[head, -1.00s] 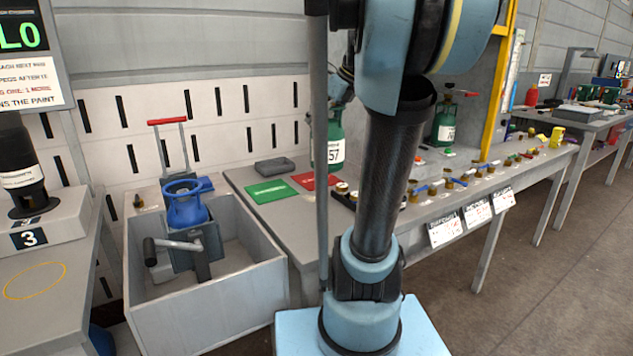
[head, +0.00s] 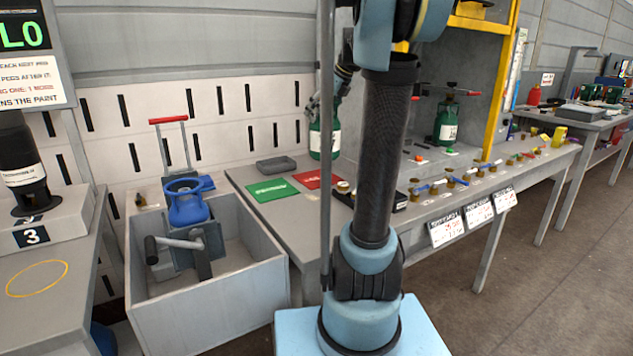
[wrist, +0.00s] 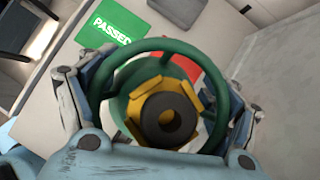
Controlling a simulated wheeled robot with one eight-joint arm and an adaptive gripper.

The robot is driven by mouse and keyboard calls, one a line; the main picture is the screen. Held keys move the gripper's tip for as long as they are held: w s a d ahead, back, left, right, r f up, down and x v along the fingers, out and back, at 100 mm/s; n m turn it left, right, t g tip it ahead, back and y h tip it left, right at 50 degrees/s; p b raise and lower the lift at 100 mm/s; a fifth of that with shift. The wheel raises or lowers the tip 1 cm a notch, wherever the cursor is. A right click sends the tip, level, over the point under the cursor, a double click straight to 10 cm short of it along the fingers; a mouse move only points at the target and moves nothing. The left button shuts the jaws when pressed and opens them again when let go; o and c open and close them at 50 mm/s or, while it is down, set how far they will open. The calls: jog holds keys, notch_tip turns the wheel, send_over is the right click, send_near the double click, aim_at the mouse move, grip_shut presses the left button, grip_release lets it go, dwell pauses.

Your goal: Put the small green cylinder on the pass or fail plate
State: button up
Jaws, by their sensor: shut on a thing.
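The small green cylinder (head: 324,143), with a white label, hangs upright above the back of the grey bench near the red plate, partly hidden by a post. My gripper (head: 323,103) is at its top. In the wrist view, my gripper (wrist: 160,112) is shut on the cylinder's green collar ring (wrist: 163,45), around a brass valve (wrist: 165,112). The green PASSED plate (head: 272,190) lies flat and empty on the bench, left of the red plate (head: 318,179). The wrist view shows the green plate (wrist: 112,24) beyond the ring and part of the red plate (wrist: 181,66) behind the cylinder.
A grey tray (head: 276,165) sits behind the plates. Several brass fittings (head: 451,181) line the bench front. A bin (head: 255,275) with a blue valve fixture (head: 187,204) stands left.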

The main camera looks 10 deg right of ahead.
jog(key=w+a+f, duration=0.1)
jog(key=w+f, duration=0.1)
jog(key=w, duration=0.7)
notch_tip(320, 180, down, 10)
jog(key=shift+w, duration=0.15)
dwell(0.5)
jog(key=shift+r, duration=0.1)
jog(key=o, duration=2.1)
jog(key=shift+c, duration=0.2)
jog(key=v, duration=1.2)
